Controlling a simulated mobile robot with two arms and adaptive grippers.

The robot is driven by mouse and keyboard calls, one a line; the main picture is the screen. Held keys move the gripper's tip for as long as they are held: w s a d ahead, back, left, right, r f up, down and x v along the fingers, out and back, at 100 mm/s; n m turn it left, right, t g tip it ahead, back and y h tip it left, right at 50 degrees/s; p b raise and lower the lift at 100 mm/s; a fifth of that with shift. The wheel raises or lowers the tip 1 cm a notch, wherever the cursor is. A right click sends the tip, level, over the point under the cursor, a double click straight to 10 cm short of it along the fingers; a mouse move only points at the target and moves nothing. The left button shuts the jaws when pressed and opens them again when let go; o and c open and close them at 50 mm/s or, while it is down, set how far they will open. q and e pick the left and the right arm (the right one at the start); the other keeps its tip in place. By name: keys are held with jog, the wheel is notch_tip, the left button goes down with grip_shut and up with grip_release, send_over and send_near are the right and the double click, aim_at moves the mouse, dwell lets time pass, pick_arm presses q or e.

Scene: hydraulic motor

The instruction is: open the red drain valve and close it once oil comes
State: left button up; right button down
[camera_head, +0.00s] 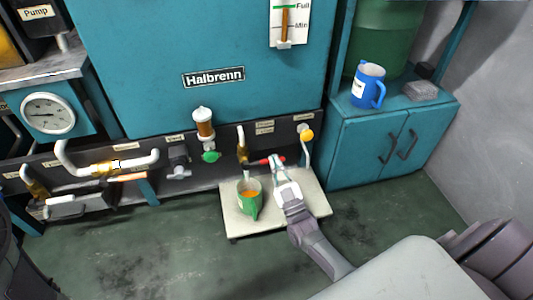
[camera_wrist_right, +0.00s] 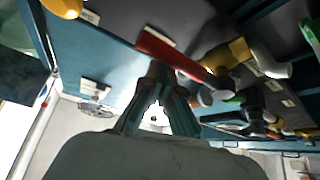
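The red drain valve handle (camera_head: 264,161) sticks out sideways from a brass valve (camera_head: 243,152) low on the teal hydraulic unit. In the right wrist view the red handle (camera_wrist_right: 180,58) runs slantwise just beyond my fingertips. My right gripper (camera_head: 278,163) is at the handle's free end; its fingers (camera_wrist_right: 166,80) converge close to it. I cannot tell whether they grip it. A green jug (camera_head: 249,206) stands under the valve's outlet, with orange liquid in it. A stream from the outlet is too small to make out. My left gripper is not in view.
The jug stands on a pale tray (camera_head: 236,225) on the floor. A yellow knob (camera_head: 307,135) is right of the valve; a green-based filter (camera_head: 208,140) is left. A blue jug (camera_head: 368,86) stands on the teal cabinet (camera_head: 345,150). A level gauge (camera_head: 288,22) hangs above.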

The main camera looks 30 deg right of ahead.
jog(key=shift+d+f, duration=0.1)
jog(key=shift+f, duration=0.25)
dwell(0.4)
